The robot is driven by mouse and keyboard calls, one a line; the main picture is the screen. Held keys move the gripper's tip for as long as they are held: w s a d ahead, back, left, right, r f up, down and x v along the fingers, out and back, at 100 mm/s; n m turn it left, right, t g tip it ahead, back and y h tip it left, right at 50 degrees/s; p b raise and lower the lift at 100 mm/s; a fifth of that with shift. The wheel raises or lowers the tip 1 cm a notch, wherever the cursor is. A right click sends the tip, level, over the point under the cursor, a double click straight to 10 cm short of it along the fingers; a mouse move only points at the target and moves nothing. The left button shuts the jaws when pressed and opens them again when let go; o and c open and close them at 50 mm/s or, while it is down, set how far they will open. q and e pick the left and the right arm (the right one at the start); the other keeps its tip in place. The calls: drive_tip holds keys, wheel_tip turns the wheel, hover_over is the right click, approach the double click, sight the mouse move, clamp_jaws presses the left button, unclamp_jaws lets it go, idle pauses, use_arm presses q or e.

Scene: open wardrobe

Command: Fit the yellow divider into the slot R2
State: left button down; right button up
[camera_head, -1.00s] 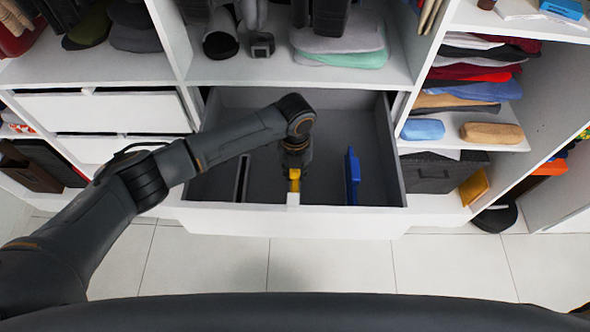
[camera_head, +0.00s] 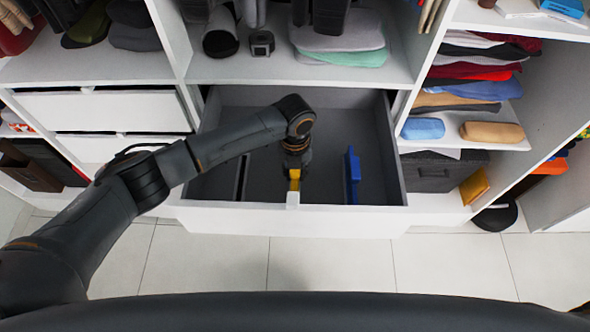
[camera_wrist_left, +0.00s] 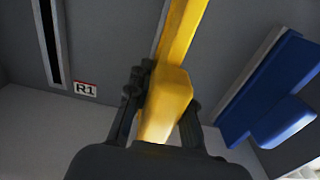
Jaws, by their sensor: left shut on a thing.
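The yellow divider (camera_head: 294,178) is inside the open drawer, between a dark slot and a blue divider. In the left wrist view the divider (camera_wrist_left: 182,32) runs away from the gripper toward the top, slightly tilted in the picture. My left gripper (camera_wrist_left: 160,110) is shut on its yellow handle block. In the head view the gripper (camera_head: 295,163) points down into the drawer, mostly hidden by its own wrist. A label reading R1 (camera_wrist_left: 86,89) sits by the dark slot (camera_wrist_left: 47,40). No R2 label is readable, and the yellow divider's lower edge is hidden. My right gripper is out of view.
The blue divider (camera_head: 352,177) stands in the drawer to the right; it is close by in the wrist view (camera_wrist_left: 270,95). The grey drawer (camera_head: 300,222) has a white front. Folded clothes (camera_head: 340,38) lie on the shelf above. The floor in front is clear.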

use_arm(q)
drive_tip(key=shift+f+b, duration=0.65)
drive_tip(key=shift+f, duration=0.35)
drive_tip(key=c, duration=1.1)
unclamp_jaws()
wheel_tip(320, 180, up, 12)
drive_tip(key=shift+r, duration=0.1)
